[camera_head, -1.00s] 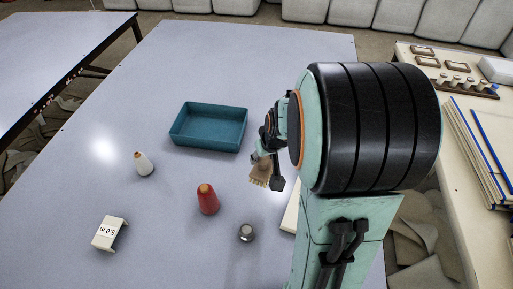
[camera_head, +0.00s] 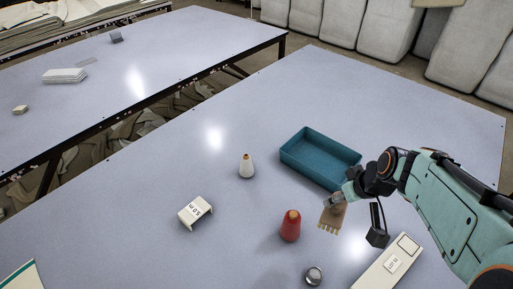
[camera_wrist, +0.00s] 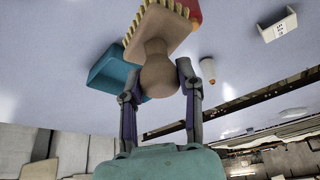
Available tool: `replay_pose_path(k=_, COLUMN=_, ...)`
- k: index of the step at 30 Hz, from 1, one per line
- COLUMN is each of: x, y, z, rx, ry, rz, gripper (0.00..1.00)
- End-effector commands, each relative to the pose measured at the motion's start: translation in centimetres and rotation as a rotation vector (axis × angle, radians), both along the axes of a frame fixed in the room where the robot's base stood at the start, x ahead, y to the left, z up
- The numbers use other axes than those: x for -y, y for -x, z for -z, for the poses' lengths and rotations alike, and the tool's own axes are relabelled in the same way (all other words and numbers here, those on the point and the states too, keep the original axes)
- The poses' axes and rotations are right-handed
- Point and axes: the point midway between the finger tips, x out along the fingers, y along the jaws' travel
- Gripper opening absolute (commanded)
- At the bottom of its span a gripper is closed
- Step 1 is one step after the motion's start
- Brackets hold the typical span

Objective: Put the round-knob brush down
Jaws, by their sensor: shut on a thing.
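The round-knob brush (camera_head: 331,218) has a tan wooden body with pale bristles along one edge. In the wrist view its round knob (camera_wrist: 158,78) sits between the two fingers of my gripper (camera_wrist: 158,70), which is shut on it. In the head view my gripper (camera_head: 342,199) holds the brush just below the teal tray and right of the red cone, outside the tray. The bristles point toward the front of the table. I cannot tell whether they touch the tabletop.
The teal tray (camera_head: 300,165) is behind the brush. The red cone (camera_head: 290,230) stands left of it, with a metal knob (camera_head: 313,276) in front. A labelled white case (camera_head: 375,278) lies front right.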

Motion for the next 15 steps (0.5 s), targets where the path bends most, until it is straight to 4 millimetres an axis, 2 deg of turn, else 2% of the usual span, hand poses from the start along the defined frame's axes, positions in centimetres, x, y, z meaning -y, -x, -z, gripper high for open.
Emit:
replay_pose_path(k=9, x=-8.9, y=0.5, z=0.1, rx=0.000, ry=-0.003, rz=-0.711, gripper=0.00)
replay_pose_path(k=15, x=-12.8, y=1.7, z=-0.2, rx=0.002, ry=-0.002, rz=-1.067, gripper=0.00)
